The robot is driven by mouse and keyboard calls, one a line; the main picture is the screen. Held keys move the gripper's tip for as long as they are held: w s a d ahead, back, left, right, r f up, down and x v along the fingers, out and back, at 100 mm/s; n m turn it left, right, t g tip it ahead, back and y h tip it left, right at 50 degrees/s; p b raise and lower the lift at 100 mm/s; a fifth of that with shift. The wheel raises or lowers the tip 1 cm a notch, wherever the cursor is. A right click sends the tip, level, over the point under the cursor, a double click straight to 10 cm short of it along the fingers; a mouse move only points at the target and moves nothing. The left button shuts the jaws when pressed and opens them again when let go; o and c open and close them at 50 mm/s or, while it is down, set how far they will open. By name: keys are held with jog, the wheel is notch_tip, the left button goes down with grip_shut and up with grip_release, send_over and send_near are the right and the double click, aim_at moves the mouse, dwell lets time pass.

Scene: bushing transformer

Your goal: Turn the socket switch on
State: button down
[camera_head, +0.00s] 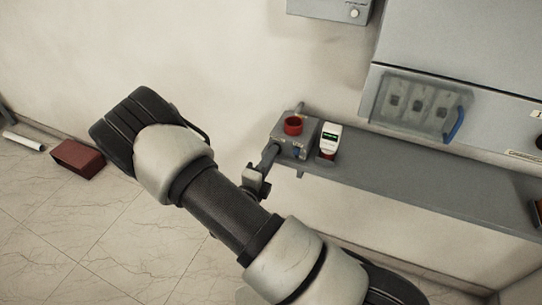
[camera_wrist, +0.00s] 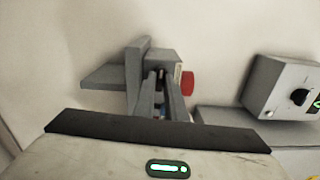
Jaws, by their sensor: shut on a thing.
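The socket is a grey box (camera_head: 283,139) with a round red socket (camera_head: 293,125) on top and a small blue part on its front. It stands at the left end of a grey shelf. In the wrist view the box (camera_wrist: 162,58) is straight ahead, with the red part (camera_wrist: 188,82) on its right. My gripper (camera_head: 270,157) is at the box's left side. In the wrist view its fingers (camera_wrist: 160,98) are close together against the box, shut on the switch. The switch is mostly hidden between the fingers, so its position cannot be told.
A white handheld meter (camera_head: 331,136) stands just right of the box on the shelf (camera_head: 420,178). A clear cover with a blue handle (camera_head: 455,126) is on the cabinet above the shelf. A control box with a black knob (camera_wrist: 298,96) is at right in the wrist view. A dark red block (camera_head: 77,158) lies on the floor.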

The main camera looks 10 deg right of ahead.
jog(key=shift+m+b, duration=0.7)
jog(key=shift+m, duration=7.9)
jog(key=c, duration=2.1)
grip_release()
jog(key=shift+s+a, duration=0.1)
